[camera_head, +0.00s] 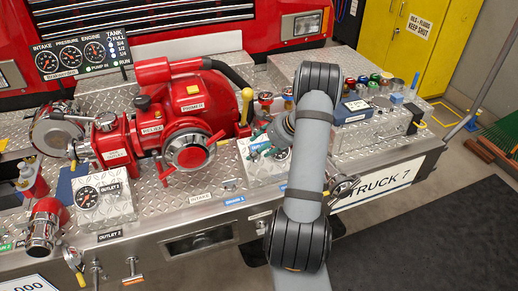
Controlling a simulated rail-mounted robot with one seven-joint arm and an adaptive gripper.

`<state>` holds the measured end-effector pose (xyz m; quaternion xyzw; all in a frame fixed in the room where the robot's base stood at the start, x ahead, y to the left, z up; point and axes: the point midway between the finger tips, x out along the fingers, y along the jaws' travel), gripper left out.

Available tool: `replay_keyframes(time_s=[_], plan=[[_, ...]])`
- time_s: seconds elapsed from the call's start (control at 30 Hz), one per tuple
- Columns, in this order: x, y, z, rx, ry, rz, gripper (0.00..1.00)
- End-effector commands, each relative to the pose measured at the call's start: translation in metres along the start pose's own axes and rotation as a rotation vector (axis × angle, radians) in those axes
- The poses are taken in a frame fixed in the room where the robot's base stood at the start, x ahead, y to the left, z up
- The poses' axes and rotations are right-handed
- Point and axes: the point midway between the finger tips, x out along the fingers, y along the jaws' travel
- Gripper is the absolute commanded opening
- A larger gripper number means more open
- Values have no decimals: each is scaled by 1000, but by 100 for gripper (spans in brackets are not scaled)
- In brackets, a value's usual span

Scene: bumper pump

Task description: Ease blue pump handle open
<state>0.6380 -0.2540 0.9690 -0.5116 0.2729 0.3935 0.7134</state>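The red pump (175,125) with its silver-capped round front sits on the diamond-plate bumper of the fire truck. My gripper (257,147) is right of the pump, low over a white gauge block (262,172) with a blue label. My forearm and wrist cover the right part of this block. Small dark and teal shapes show around the fingertips, too small to tell apart. I cannot make out a blue handle clearly; it may be hidden at or behind my gripper. Whether the fingers are open or shut on something does not show.
A yellow-knobbed lever (247,100) stands just left of my wrist. An outlet gauge block (100,197) and a chrome-and-red outlet (44,228) are at the left. A dark blue box (353,110) and several coloured caps are at the right. Open floor lies at the lower right.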

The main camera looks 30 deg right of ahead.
Motion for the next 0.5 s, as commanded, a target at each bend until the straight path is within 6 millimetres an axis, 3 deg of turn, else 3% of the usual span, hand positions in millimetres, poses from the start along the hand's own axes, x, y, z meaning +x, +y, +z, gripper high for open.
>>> replay_keyframes(time_s=[0.17,0.5], plan=[[-16,-1,-1,0,2,-3,56],[-87,-1,-1,-1,3,-3,56]])
